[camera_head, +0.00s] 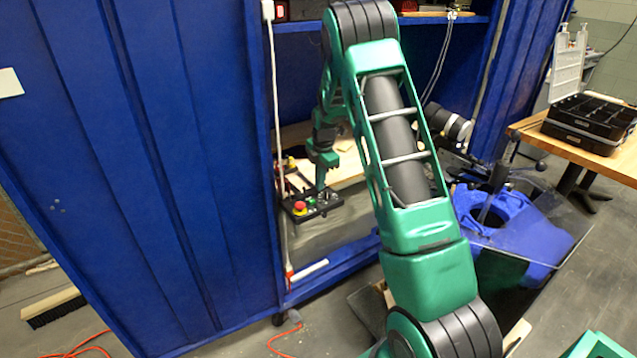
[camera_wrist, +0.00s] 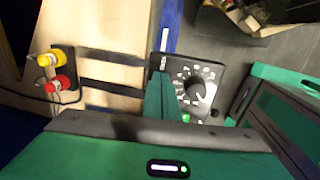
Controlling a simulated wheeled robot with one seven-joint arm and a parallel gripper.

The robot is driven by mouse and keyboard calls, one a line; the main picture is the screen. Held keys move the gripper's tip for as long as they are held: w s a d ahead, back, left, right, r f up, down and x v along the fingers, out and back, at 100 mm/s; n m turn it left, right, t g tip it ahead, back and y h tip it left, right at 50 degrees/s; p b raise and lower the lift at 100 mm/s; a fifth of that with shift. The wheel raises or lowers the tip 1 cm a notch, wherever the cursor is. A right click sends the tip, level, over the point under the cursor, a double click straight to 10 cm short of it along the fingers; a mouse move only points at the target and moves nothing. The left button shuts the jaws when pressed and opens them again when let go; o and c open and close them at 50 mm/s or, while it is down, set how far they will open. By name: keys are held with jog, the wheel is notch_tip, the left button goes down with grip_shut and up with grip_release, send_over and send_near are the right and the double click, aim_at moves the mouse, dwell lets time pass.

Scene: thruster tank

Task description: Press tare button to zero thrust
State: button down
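A black control box (camera_head: 324,207) sits at the cabinet opening in the head view. A red button with a yellow base (camera_head: 300,208) is on its left part. The wrist view shows a black panel (camera_wrist: 213,78) with a round dial (camera_wrist: 197,88) ringed by pale marks. I cannot pick out a tare button by its label. My gripper (camera_head: 320,186) points down at the box from above, its fingers together as one narrow prong. In the wrist view my gripper (camera_wrist: 161,80) overlaps the panel's left edge and hides part of it. Contact cannot be told.
Yellow (camera_wrist: 50,57) and red (camera_wrist: 57,84) fittings with a cable stand left of the panel. The blue cabinet wall (camera_head: 150,150) and a white upright pipe (camera_head: 277,130) border the opening. A wooden table (camera_head: 590,155) with black cases stands right.

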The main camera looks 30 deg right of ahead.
aim_at(322, 192)
jog(key=shift+s+a+f, duration=0.1)
jog(key=shift+s+f, duration=0.35)
jog(key=shift+f, duration=0.15)
jog(key=shift+w+r, duration=0.1)
jog(key=shift+r, duration=0.4)
notch_tip(322, 192, up, 14)
jog(key=s, duration=0.1)
dwell(0.4)
jog(key=s+r+m, duration=0.5)
jog(key=s+m, duration=0.2)
jog(key=s, duration=0.5)
jog(key=s+a+m+g, duration=0.1)
jog(key=s+a+m, duration=0.2)
jog(key=s+m, duration=0.6)
jog(key=s+a+m, duration=0.4)
jog(key=s+m, duration=0.4)
jog(key=s, duration=1.6)
jog(key=shift+a+f+m+g, duration=0.15)
jog(key=shift+a+m+g, duration=0.05)
jog(key=shift+m+g, duration=0.2)
